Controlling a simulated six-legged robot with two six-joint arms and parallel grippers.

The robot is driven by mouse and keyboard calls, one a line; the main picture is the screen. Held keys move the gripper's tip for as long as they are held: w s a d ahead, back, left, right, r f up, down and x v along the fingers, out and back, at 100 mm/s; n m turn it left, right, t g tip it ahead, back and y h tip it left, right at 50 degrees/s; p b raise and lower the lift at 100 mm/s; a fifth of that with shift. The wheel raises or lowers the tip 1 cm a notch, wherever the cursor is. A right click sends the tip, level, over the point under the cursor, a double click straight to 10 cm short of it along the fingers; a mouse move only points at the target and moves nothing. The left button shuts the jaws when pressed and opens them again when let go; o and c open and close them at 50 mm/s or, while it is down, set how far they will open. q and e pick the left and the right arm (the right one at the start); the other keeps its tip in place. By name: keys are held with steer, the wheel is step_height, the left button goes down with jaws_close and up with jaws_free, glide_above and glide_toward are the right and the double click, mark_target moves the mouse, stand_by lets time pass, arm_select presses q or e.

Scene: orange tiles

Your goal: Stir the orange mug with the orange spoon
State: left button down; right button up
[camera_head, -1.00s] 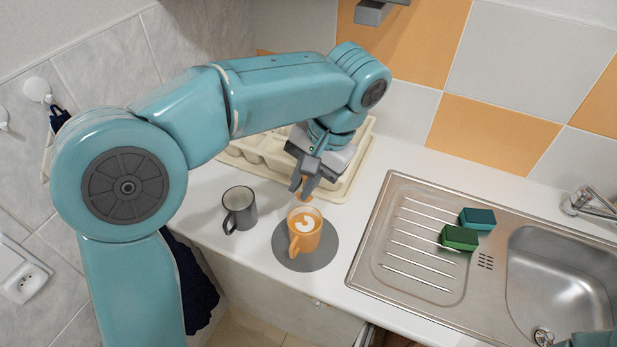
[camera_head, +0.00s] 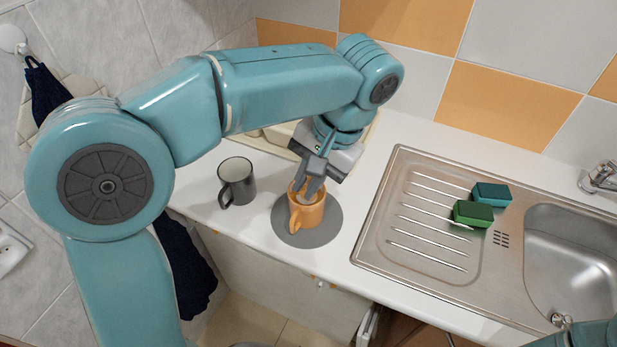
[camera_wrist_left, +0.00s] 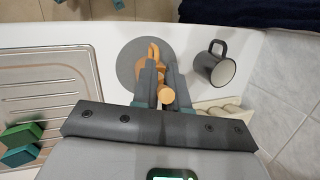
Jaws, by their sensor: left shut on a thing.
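The orange mug (camera_head: 306,217) stands upright on a round dark grey mat (camera_head: 330,228) near the counter's front edge. It also shows in the wrist view (camera_wrist_left: 154,52), partly hidden by my fingers. My left gripper (camera_head: 310,188) points down at the mug's mouth, its fingertips at the rim. It is shut on the orange spoon (camera_wrist_left: 166,95), whose handle end shows between the fingers in the wrist view. The spoon's lower part is hidden, so I cannot tell how deep it reaches into the mug. My right gripper is out of view.
A dark grey mug (camera_head: 238,190) stands left of the mat. A cream dish rack (camera_head: 276,135) is behind my arm. The steel sink (camera_head: 430,240) with green sponge (camera_head: 473,213) and teal sponge (camera_head: 491,194) is at the right. A narrow counter strip lies between mat and sink.

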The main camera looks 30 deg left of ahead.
arm_select(q)
steer(key=shift+w+f+b, duration=0.3)
steer(key=shift+f, duration=0.55)
steer(key=shift+w+a+f+b, duration=0.25)
steer(key=shift+w+f+b, duration=0.1)
steer(key=shift+f, duration=0.5)
steer(key=shift+w+a+f+b, duration=0.2)
steer(key=shift+w+f+b, duration=0.15)
steer(key=shift+f, duration=0.55)
steer(key=shift+w+a+f+b, duration=0.25)
steer(key=shift+f+b, duration=0.15)
steer(key=shift+f, duration=0.45)
steer(key=shift+d, duration=0.1)
